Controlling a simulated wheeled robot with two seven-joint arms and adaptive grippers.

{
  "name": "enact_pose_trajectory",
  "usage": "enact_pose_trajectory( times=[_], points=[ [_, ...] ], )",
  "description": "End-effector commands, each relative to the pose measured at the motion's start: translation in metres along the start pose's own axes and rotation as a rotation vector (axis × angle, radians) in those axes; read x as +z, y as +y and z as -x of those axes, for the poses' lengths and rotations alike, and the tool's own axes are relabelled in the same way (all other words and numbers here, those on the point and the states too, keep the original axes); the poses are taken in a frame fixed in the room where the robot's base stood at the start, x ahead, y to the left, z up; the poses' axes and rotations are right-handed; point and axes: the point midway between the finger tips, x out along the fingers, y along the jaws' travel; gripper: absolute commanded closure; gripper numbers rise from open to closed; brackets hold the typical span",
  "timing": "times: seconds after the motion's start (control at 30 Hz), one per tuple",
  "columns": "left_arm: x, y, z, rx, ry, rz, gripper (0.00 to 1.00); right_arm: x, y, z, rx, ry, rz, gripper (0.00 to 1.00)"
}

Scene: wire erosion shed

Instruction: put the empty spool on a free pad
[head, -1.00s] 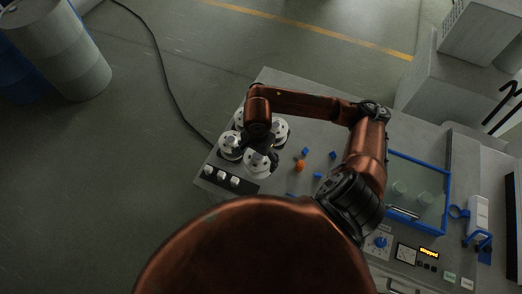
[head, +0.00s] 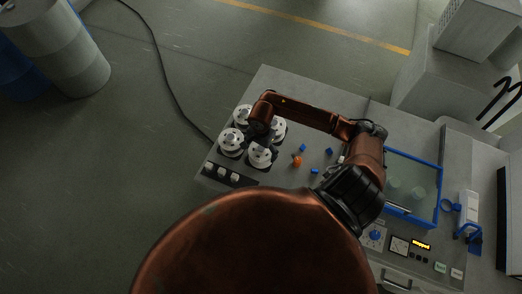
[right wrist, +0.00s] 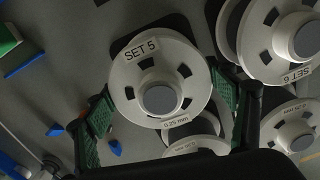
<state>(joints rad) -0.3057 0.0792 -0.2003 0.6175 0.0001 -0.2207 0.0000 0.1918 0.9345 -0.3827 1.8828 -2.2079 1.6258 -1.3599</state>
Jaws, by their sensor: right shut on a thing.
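A white spool marked SET 5 (right wrist: 133,88), with a round grey hub, sits between my right fingers in the right wrist view. My right gripper (right wrist: 165,112) is shut on it, with one green-padded finger on each side of its flange. In the head view my right gripper (head: 266,138) is over the spool group at the table's left end, its fingers mostly hidden by the arm. A dark pad (right wrist: 172,24) shows partly behind the held spool. A spool marked SET 6 (right wrist: 268,42) and others stand to the right and below. My left gripper is not in view.
The grey table (head: 275,85) carries an orange piece (head: 297,161) and several small blue pieces (head: 315,171) right of the spools. A blue-framed tank (head: 440,185) stands further right. A black block with white knobs (head: 222,174) lies at the near left edge.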

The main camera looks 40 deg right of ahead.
Motion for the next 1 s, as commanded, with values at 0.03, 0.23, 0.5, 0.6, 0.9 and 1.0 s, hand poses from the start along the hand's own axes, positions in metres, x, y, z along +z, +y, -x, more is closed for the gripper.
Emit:
enact_pose_trajectory(
  times=[0.03,0.23,0.5,0.6,0.9,1.0],
  points=[
    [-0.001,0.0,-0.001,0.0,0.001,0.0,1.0,0.0,0.0,0.0,-0.001,0.0,0.0,0.55],
    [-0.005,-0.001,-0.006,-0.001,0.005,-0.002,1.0,0.0,0.0,-0.004,0.0,0.001,0.0,0.55],
    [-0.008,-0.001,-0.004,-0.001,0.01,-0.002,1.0,0.0,0.0,-0.003,0.001,0.0,0.0,0.05],
    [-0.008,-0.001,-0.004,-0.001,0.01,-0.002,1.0,0.0,0.0,-0.003,0.001,0.0,0.0,0.05],
    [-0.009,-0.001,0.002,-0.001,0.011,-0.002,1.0,0.001,0.0,0.002,0.0,-0.001,-0.001,0.05],
    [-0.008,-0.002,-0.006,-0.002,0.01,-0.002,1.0,-0.001,-0.001,0.014,-0.002,0.003,0.002,0.05]
  ],
)
